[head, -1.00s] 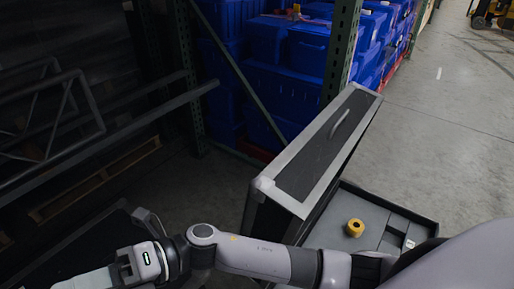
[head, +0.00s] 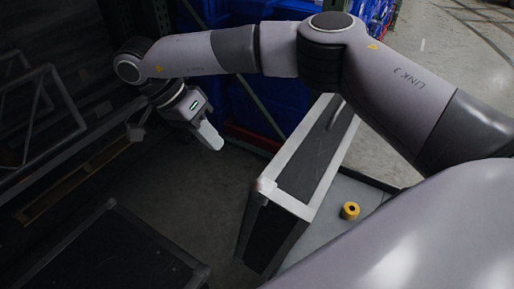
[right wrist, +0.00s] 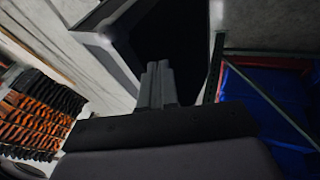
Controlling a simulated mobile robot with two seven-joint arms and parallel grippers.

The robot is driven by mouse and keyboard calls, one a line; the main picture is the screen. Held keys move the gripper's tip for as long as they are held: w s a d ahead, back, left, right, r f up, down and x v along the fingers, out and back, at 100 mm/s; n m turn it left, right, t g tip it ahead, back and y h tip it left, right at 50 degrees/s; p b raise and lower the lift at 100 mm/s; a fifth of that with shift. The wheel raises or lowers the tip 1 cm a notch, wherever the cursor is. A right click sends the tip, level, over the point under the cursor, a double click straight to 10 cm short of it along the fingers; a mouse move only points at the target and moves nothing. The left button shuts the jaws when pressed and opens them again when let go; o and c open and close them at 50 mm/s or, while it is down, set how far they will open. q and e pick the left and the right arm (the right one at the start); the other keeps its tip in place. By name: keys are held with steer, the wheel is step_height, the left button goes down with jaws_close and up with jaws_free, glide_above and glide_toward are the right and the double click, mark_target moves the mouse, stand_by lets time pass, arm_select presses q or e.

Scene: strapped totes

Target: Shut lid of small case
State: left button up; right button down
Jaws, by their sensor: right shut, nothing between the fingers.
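The case's black lid with silver edges (head: 305,165) stands open, tilted up, in the middle of the head view. Its grey-lined base (head: 375,190) lies to the right, partly hidden by my arm. A yellow roll (head: 350,210) sits in the base. My right gripper (head: 208,137) is left of the lid, apart from it in the head view, pointing down. In the right wrist view its fingers (right wrist: 158,85) are shut and empty, with a silver-edged dark case part (right wrist: 120,55) beyond them. My left gripper is not in view.
Blue totes (head: 285,95) on a rack with green posts stand behind. A dark, metal-edged case (head: 115,255) is at the lower left. A metal frame and wooden pallet (head: 95,170) lie at the left. Bare floor (head: 205,200) separates the left case from the lid.

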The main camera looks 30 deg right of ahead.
steer(key=s+d+f, duration=0.2)
steer(key=d+f, duration=0.1)
steer(key=d, duration=0.1)
steer(key=s+d+f+h+b, duration=0.1)
steer(key=s+d+f, duration=0.1)
steer(key=d, duration=0.3)
steer(key=shift+s+f+b, duration=0.25)
steer(key=shift+f+b, duration=0.05)
steer(key=shift+f, duration=0.35)
steer(key=shift+d, duration=0.1)
